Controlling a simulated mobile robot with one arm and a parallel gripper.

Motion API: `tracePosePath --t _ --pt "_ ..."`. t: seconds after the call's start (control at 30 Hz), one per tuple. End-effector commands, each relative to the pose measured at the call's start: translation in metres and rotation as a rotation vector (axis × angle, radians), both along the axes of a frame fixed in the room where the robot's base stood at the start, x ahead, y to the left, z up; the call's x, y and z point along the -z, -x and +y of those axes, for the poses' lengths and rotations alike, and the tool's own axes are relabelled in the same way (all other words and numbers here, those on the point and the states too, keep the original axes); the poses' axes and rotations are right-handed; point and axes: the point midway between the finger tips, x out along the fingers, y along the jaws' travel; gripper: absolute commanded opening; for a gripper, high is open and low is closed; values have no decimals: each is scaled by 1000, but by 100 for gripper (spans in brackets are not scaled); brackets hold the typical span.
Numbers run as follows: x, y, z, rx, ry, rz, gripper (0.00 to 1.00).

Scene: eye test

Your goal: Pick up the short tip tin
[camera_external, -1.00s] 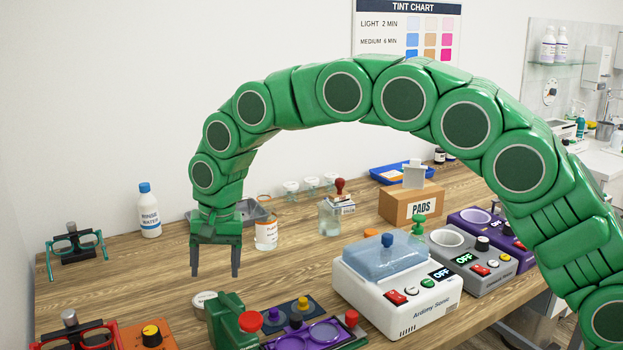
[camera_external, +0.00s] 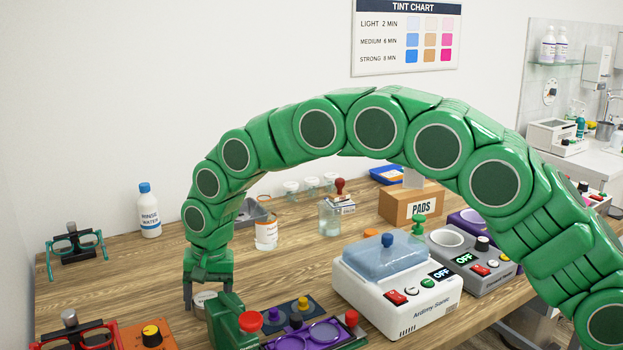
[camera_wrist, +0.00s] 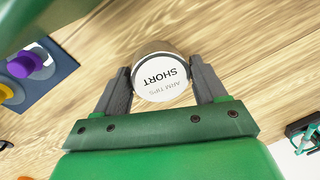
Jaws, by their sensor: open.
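The short tip tin (camera_wrist: 160,82) is a small round tin with a white lid reading "SHORT ARM TIPS". In the wrist view it lies between the two dark fingers of my gripper (camera_wrist: 160,88). The fingers are open on either side of it; a narrow gap shows at each side near the tips. In the external view my gripper (camera_external: 208,300) is low over the table, and the tin (camera_external: 203,298) shows only in part, behind the gripper and a green device.
A green device (camera_external: 228,322) with a red knob stands close to the right of my gripper. A white ultrasonic cleaner (camera_external: 400,300) is farther right. An orange-labelled jar (camera_external: 266,234) and a rinse water bottle (camera_external: 149,212) stand behind. Bare wood (camera_external: 110,285) lies to the left.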

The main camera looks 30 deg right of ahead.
Motion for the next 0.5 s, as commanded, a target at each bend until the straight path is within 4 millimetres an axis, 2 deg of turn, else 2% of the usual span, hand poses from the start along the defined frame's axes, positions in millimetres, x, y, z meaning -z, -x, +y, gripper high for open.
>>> tracePosePath --t 0.2,0.43,0.5 --pt "1 0 0 0 -1 -1 71" --pt "1 0 0 0 0 0 36" --pt "1 0 0 0 0 0 33"
